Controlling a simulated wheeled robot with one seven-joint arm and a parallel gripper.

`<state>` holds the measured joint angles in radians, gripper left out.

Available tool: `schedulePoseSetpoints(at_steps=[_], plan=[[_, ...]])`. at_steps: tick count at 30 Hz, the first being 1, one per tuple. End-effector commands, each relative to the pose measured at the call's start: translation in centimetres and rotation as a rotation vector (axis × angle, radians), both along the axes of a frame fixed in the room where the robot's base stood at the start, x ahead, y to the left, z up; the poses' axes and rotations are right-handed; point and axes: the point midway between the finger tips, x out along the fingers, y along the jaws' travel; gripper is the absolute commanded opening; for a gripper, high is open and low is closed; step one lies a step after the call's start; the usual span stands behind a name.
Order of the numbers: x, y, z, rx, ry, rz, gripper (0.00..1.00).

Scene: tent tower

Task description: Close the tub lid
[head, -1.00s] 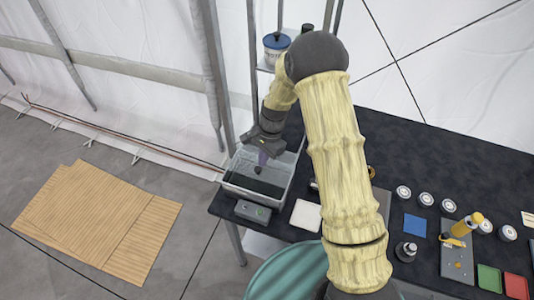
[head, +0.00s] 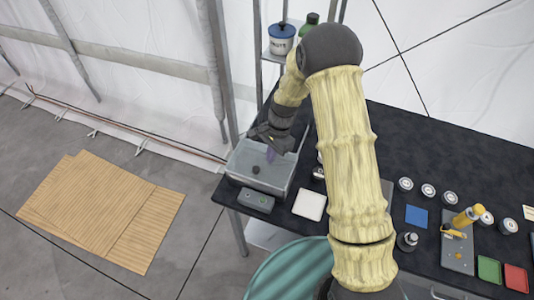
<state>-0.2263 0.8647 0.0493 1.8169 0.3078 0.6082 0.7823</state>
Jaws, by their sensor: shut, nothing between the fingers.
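The clear grey tub (head: 272,187) stands at the left end of the black table. A pale grey see-through lid (head: 247,156) appears to lie across its top, with a small dark round knob (head: 256,169) showing on it. Whether the lid is fully seated along every edge is too small to tell. My gripper (head: 270,155) points down at the lid, near its middle and just behind the knob. Its fingers are shut and empty, with purple tips. Whether they touch the lid cannot be told. My wrist hides the tub's far right part.
A grey box with buttons (head: 256,200) sits in front of the tub, with a white square pad (head: 309,204) to its right. A shelf behind holds a blue-lidded pot (head: 282,38) and a green bottle (head: 309,24). Several jars, trays and a yellow tool stand at right.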

Motion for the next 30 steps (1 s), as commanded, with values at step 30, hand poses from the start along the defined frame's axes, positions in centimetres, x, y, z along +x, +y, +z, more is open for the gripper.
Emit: schedulePoseSetpoints(at_steps=[30], plan=[[2.1, -2.5, 9.7, -0.001, 0.001, -0.004, 0.00]])
